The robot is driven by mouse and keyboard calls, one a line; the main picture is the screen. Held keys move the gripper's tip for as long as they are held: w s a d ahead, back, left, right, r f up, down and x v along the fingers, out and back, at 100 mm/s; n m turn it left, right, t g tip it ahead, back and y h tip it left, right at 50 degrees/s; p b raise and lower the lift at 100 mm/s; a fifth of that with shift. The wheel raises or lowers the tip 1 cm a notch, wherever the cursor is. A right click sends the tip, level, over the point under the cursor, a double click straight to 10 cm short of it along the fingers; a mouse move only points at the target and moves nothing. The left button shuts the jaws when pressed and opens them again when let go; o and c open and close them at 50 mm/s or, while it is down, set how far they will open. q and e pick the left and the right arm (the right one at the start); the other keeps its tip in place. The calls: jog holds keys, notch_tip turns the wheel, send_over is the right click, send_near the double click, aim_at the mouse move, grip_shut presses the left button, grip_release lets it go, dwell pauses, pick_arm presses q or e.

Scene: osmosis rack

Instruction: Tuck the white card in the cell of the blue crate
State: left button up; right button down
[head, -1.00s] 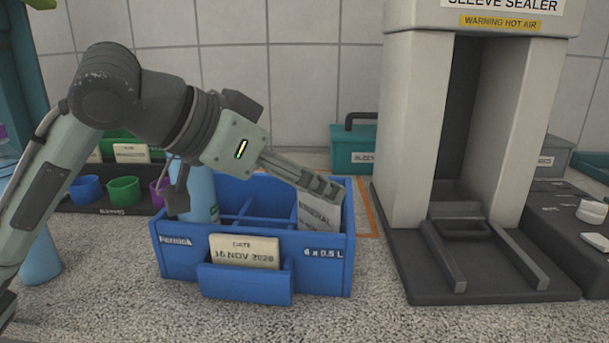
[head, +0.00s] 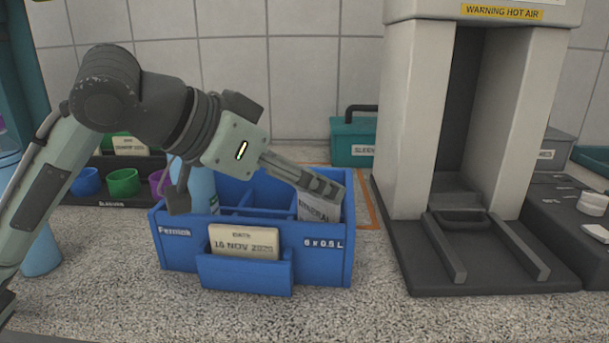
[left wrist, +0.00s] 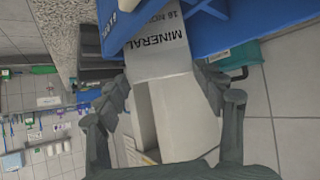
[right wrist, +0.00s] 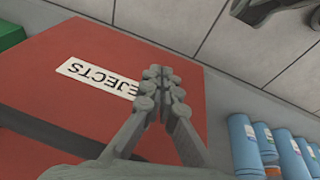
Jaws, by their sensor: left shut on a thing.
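The blue crate (head: 175,255) stands on the speckled counter. The white card (head: 311,211), printed MINERAL, stands partly inside its front right cell, and the lower part is hidden by the crate wall. My left gripper (head: 332,190) is shut on the card's upper part, just above the crate rim. In the left wrist view the card (left wrist: 160,55) shows between the fingers (left wrist: 165,95) with its far end in the crate. My right gripper (right wrist: 161,88) is shut and empty, over a red box marked REJECTS (right wrist: 120,50).
A blue bottle (head: 203,190) stands in the crate's left part. A date card (head: 243,243) sits in the front pocket. The sleeve sealer (head: 410,120) stands to the right, and a teal box (head: 352,140) behind. Several blue bottles (right wrist: 243,145) show in the right wrist view.

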pick_arm(q)
jog(key=o, duration=1)
jog(key=shift+r+p, duration=2.05)
jog(key=shift+r, duration=1.5)
